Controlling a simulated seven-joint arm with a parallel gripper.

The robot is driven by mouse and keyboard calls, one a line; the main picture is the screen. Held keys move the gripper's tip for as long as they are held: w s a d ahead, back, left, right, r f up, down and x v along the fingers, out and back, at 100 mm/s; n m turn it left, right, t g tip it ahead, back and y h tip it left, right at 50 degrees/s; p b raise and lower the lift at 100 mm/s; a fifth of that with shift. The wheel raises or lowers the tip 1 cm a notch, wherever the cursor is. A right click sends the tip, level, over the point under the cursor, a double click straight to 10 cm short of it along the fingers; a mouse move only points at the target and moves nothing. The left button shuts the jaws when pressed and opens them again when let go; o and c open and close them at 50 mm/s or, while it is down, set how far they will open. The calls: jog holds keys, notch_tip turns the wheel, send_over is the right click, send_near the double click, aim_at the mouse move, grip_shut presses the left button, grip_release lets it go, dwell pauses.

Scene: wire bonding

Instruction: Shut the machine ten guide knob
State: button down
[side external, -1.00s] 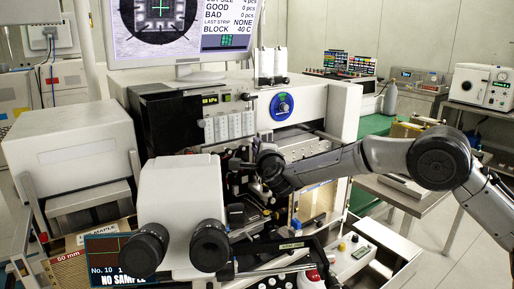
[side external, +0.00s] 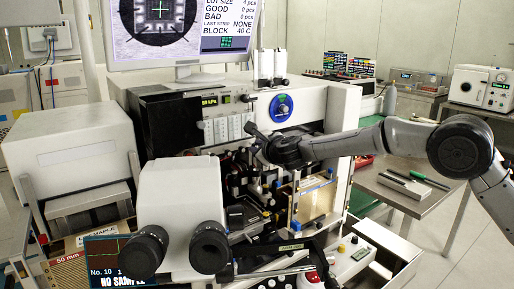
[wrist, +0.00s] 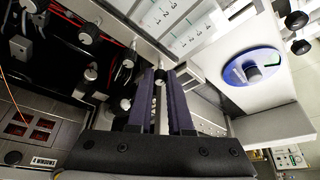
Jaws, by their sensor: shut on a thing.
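In the wrist view my gripper (wrist: 160,80) has its two dark purple fingers close together on either side of a small knob (wrist: 160,76) with a pale round end. The fingers are shut on it. No label marks this knob as the guide knob. In the side external view my gripper (side external: 256,142) is at the machine's front, below and left of the blue dial (side external: 281,108). Its fingertips and the held knob are hard to make out there against the dark parts.
In the wrist view, several similar knobs, one (wrist: 126,103) left of the fingers, crowd the dark panel. The blue dial (wrist: 254,70) lies to the right. Microscope eyepieces (side external: 209,248) stand in front. A steel side table (side external: 410,188) holds tools at right.

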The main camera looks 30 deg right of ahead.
dwell(0.3)
jog(key=c, duration=0.8)
grip_release()
jog(key=shift+c, duration=0.2)
jog(key=shift+s, duration=0.1)
jog(key=v, duration=1.3)
jog(key=shift+s, duration=0.3)
jog(key=shift+r, duration=0.15)
